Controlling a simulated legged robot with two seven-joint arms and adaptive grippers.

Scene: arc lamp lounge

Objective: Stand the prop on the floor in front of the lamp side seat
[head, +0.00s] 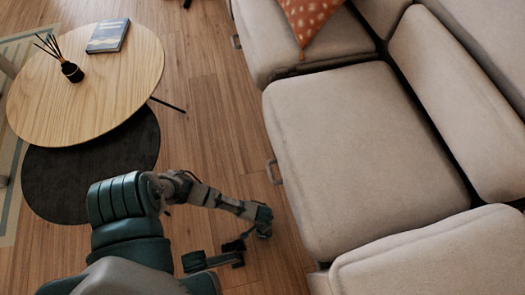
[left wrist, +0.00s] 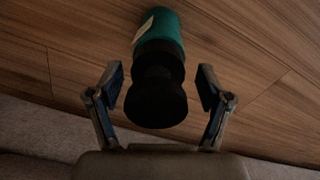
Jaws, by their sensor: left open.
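A teal and black cylindrical thing with a pale label, which looks like the prop (left wrist: 160,72), shows in the left wrist view. Its round black end is nearest to me and its teal part points away, over the wood floor. My left gripper (left wrist: 158,78) is open, one finger on each side of the black end, with gaps on both sides. In the head view my left gripper (head: 236,252) is low beside the sofa; I cannot pick out the prop there for certain. The beige sofa seat (head: 360,155) is on the right. No lamp is in view.
A round wooden table (head: 100,100) with a book (head: 108,36) and a reed diffuser (head: 71,71) stands at upper left, above a lower dark round table (head: 60,180). An orange cushion (head: 308,18) lies on the sofa. Bare wood floor (head: 215,110) runs between.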

